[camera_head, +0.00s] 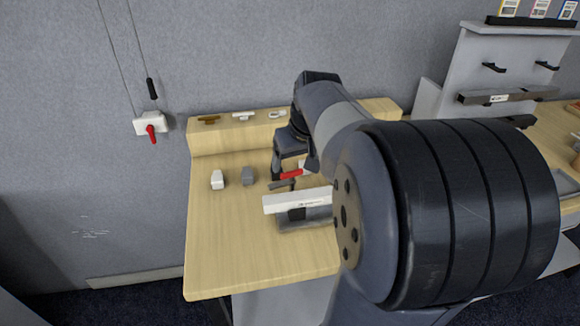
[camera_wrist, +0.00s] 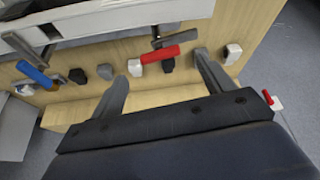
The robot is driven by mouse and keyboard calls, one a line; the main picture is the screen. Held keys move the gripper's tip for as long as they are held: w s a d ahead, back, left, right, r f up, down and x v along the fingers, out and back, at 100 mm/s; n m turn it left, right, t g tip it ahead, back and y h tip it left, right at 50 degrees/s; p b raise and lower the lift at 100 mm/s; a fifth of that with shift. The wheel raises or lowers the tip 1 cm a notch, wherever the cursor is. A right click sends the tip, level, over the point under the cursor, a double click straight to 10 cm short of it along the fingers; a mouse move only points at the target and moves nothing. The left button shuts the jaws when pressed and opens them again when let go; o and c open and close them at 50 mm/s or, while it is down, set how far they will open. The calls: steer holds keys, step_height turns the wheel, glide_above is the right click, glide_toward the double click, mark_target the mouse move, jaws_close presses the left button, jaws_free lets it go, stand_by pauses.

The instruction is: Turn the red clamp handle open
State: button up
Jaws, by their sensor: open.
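The red clamp handle (camera_head: 291,174) lies roughly level beside the long white bar (camera_head: 297,202) on the wooden table. In the wrist view the red handle (camera_wrist: 160,54) lies between and beyond my fingertips, with a dark metal bracket (camera_wrist: 165,38) at its side. My gripper (camera_wrist: 160,72) is open and empty, its two grey fingers spread to either side of the handle. In the head view my arm comes in from the right and partly hides the clamp area.
A blue handle (camera_wrist: 36,75) is on the same fixture. Small white and grey blocks (camera_head: 217,180) stand left of the clamp. A wall switch (camera_head: 150,124) with a red lever hangs at the left. A shelf rack (camera_head: 500,60) stands at the right. The table's front left is clear.

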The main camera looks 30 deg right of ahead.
mark_target(292, 173)
steer(key=shift+x, duration=2.35)
steer(key=shift+r, duration=0.1)
steer(key=c, duration=1)
steer(key=shift+a+m, duration=0.1)
steer(key=shift+m, duration=0.2)
steer(key=shift+m+h, duration=0.4)
steer(key=shift+m, duration=0.4)
